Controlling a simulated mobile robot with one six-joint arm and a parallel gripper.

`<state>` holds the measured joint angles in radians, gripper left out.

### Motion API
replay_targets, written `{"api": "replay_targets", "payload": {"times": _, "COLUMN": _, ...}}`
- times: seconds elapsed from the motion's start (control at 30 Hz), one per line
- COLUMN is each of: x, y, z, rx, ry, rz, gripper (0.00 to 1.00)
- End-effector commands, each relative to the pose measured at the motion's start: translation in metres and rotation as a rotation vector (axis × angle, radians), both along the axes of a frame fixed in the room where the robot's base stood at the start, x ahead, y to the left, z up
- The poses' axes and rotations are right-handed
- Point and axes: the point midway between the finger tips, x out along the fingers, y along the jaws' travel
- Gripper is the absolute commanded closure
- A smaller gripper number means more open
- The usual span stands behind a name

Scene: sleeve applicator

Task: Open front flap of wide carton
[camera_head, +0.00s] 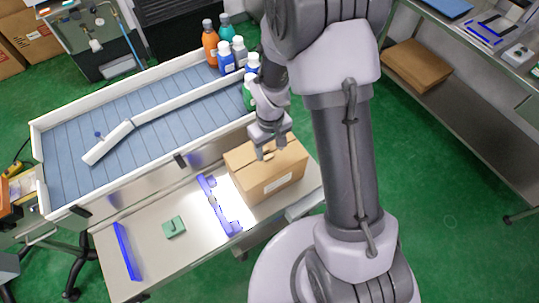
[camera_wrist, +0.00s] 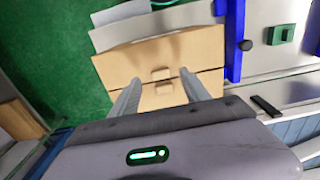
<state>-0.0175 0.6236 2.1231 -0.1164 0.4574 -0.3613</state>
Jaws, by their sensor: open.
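The wide carton (camera_head: 285,168) is a brown cardboard box with a white label on its near side, standing on the bench. Its top looks closed; the wrist view shows the carton top (camera_wrist: 125,66) with a seam across it and small tabs or cut-outs at the seam. My gripper (camera_head: 265,154) is above the carton top, pointing down. In the wrist view my gripper (camera_wrist: 160,88) is open, its two fingers spread either side of the tabs with nothing between them. I cannot tell whether the fingertips touch the cardboard. My gripper hides part of the top in the head view.
A blue bracket (camera_head: 217,206) lies just left of the carton on the bench (camera_head: 165,262). A green block (camera_head: 174,227) and a blue strip (camera_head: 127,252) are farther left. A conveyor (camera_head: 85,175) runs behind, with several bottles (camera_head: 211,43) at its far end.

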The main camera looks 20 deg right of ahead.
Motion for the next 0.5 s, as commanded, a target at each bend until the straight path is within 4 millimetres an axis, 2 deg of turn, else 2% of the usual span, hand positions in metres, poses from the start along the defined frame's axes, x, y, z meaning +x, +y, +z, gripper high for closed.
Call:
{"api": "replay_targets", "payload": {"times": 0.03, "x": -0.001, "y": 0.0, "z": -0.013, "rx": 0.0, "ry": 0.003, "rz": -0.001, "gripper": 0.45}}
{"api": "replay_targets", "payload": {"times": 0.2, "x": 0.0, "y": 0.0, "z": -0.034, "rx": 0.0, "ry": 0.001, "rz": -0.001, "gripper": 0.45}}
{"api": "replay_targets", "payload": {"times": 0.5, "x": 0.0, "y": 0.0, "z": -0.039, "rx": 0.0, "ry": -0.001, "rz": -0.001, "gripper": 0.45}}
